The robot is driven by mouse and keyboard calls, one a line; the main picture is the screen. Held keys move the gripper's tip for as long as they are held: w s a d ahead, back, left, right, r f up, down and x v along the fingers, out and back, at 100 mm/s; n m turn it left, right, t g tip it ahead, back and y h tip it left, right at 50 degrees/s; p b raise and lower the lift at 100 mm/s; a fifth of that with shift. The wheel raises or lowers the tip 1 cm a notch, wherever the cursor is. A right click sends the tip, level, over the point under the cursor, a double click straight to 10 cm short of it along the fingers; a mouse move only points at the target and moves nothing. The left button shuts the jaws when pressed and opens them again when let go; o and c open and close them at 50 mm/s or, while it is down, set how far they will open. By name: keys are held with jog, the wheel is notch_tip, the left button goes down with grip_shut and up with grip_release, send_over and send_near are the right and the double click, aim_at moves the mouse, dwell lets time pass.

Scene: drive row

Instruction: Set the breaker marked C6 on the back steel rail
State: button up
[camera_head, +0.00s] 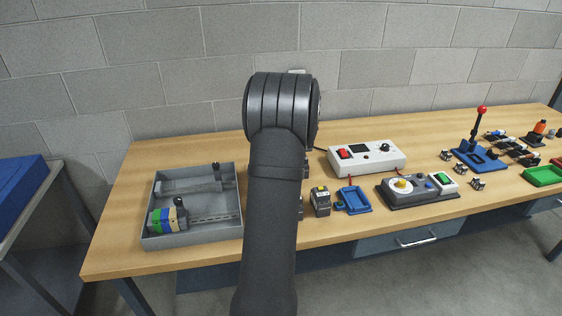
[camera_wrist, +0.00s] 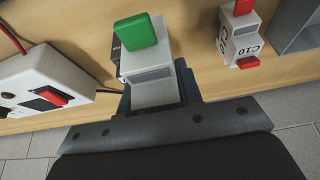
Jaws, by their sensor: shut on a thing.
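In the wrist view my gripper (camera_wrist: 155,85) is shut on a pale grey breaker with a green top (camera_wrist: 135,33). No marking on it is readable, so I cannot tell if it is C6. In the head view my arm hides the gripper and the held breaker. The back steel rail (camera_head: 190,186) lies in the grey tray (camera_head: 190,235) at the left of the bench and looks bare apart from a piece near its right end. The front rail (camera_head: 215,219) has green, blue and yellow blocks at its left end.
A breaker marked C10 with red parts (camera_wrist: 239,36) stands apart at the right of the wrist view. A white box with a red switch (camera_head: 367,157), a blue tray (camera_head: 353,200) and a dark grey device (camera_head: 408,190) stand right of my arm.

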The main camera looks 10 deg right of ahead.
jog(key=s+d+r, duration=0.3)
jog(key=w+a+r+n+y, duration=0.1)
jog(key=w+a, duration=0.2)
jog(key=a, duration=1.3)
jog(key=w+a+n, duration=0.2)
jog(key=w+a, duration=0.2)
jog(key=a, duration=1.2)
jog(key=shift+s+a+f+m+h, duration=0.15)
jog(key=shift+s+a+f+m, duration=0.25)
jog(key=shift+a+f, duration=1.1)
jog(key=shift+s+a+f+m+h, duration=0.2)
jog(key=shift+a+f+m, duration=0.35)
jog(key=shift+a+f, duration=0.95)
jog(key=shift+s+a+f+m+h, duration=0.2)
jog(key=shift+a+f+m, duration=0.25)
jog(key=shift+a+f, duration=1.05)
jog(key=shift+d+f, duration=0.25)
jog(key=shift+f, duration=0.45)
jog(key=o, duration=1.2)
jog(key=shift+s, duration=0.1)
